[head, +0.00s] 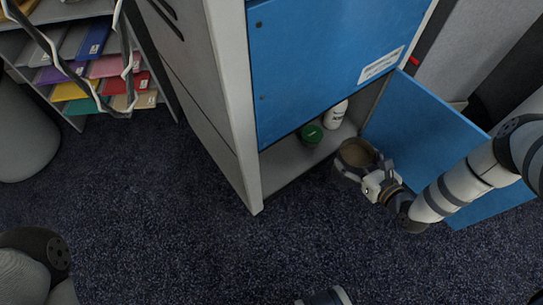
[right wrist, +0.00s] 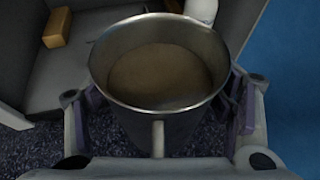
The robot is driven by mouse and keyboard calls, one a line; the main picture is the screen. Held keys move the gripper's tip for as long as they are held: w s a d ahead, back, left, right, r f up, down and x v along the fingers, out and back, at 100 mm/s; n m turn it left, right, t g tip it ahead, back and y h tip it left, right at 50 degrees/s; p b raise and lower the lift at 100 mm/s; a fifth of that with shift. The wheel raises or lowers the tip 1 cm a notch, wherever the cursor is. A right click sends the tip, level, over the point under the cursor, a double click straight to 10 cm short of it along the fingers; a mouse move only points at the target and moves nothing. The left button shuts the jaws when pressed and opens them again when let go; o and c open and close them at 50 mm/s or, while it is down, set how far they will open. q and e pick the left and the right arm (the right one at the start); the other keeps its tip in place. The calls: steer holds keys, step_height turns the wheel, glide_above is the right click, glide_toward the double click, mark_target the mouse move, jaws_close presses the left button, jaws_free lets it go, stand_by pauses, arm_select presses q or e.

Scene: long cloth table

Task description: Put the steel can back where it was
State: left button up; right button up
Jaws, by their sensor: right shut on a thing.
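The steel can (head: 357,153) is an open metal can with a brown inside. It is in front of the cabinet's open lower compartment, beside the open blue door. My right gripper (head: 362,178) is shut on it. In the right wrist view the steel can (right wrist: 160,65) fills the middle, with a finger on each side and its mouth facing up. Carpet shows below it. The lower compartment (head: 285,168) has a grey floor. My left gripper is not in view.
A green-topped container (head: 311,133) and a white bottle (head: 336,114) stand in the compartment. A tan block (right wrist: 57,27) shows in the right wrist view. The open blue door (head: 415,125) bounds the right side. A paper rack (head: 95,65) stands far left. The carpet (head: 170,220) is clear.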

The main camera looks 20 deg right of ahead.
steer(key=w+a+r+n+g+y+b, duration=0.1)
steer(key=w+a+r+n+y, duration=0.15)
steer(key=a, duration=0.45)
steer(key=w+a+r+n+g+y+b, duration=0.1)
steer(key=a+r+n+y, duration=0.25)
steer(key=a, duration=0.35)
steer(key=shift+y, duration=0.3)
steer(key=w+a+f+b, duration=0.2)
steer(key=w+f+b, duration=0.1)
steer(key=w+f, duration=0.1)
steer(key=w+a+f+b, duration=0.2)
steer(key=w+f+b, duration=0.1)
steer(key=w+f, duration=0.1)
steer(key=w+a+f+b, duration=0.1)
steer(key=w+f+b, duration=0.3)
steer(key=shift+w+a, duration=0.35)
steer(key=shift+a, duration=0.05)
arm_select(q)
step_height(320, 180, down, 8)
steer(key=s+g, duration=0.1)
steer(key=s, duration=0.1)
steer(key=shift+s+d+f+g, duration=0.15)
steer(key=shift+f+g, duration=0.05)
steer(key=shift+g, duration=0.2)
arm_select(e)
steer(key=shift+r, duration=0.1)
steer(key=o, duration=1.6)
steer(key=shift+s+f, duration=0.1)
steer(key=shift+f, duration=0.1)
steer(key=shift+o, duration=0.2)
